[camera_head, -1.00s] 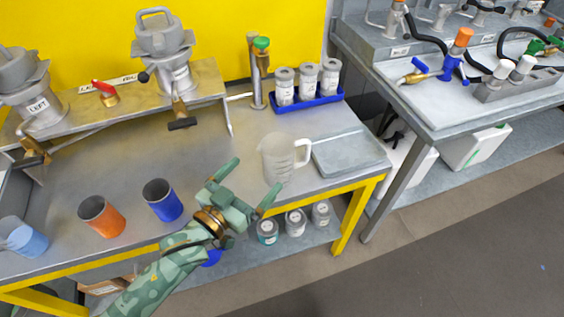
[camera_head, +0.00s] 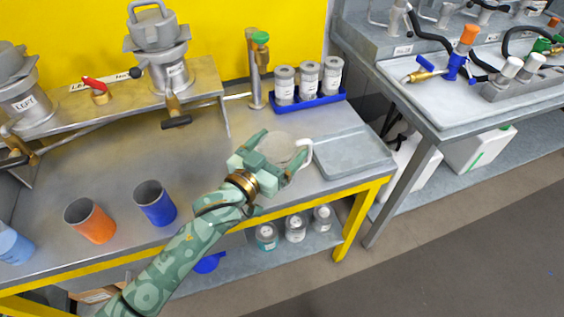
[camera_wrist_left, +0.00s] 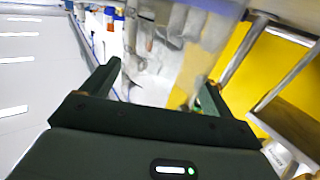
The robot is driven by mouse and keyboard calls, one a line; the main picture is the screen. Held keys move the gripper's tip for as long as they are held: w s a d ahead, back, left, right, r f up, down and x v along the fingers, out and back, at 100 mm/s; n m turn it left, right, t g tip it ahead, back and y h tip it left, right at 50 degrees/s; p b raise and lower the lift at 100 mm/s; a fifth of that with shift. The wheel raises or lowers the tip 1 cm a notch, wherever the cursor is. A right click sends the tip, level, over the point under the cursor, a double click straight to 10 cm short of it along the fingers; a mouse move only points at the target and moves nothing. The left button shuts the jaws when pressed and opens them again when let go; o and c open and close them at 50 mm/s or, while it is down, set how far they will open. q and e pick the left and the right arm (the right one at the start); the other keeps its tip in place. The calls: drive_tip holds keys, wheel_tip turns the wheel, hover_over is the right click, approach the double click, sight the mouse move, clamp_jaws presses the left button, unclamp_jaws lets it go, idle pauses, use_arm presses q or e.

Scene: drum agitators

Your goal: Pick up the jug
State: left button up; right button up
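The jug (camera_head: 283,147) is clear and upright on the grey bench, its pale handle on the right side. My left gripper (camera_head: 284,151) reaches it from the front, with its open fingers on either side of the jug. The gripper and wrist hide the lower part of the jug in the head view. In the left wrist view the see-through jug (camera_wrist_left: 170,45) fills the space ahead of and between the spread fingers. I cannot tell whether either finger touches it. My right gripper is not in view.
A shallow grey tray (camera_head: 350,153) lies just right of the jug. A blue rack (camera_head: 308,101) with grey-lidded containers stands behind. A blue cup (camera_head: 155,205) and an orange cup (camera_head: 90,222) stand to the left. A tap with a green top (camera_head: 260,38) rises behind.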

use_arm(q)
drive_tip(key=c, duration=1)
drive_tip(key=shift+o, duration=0.2)
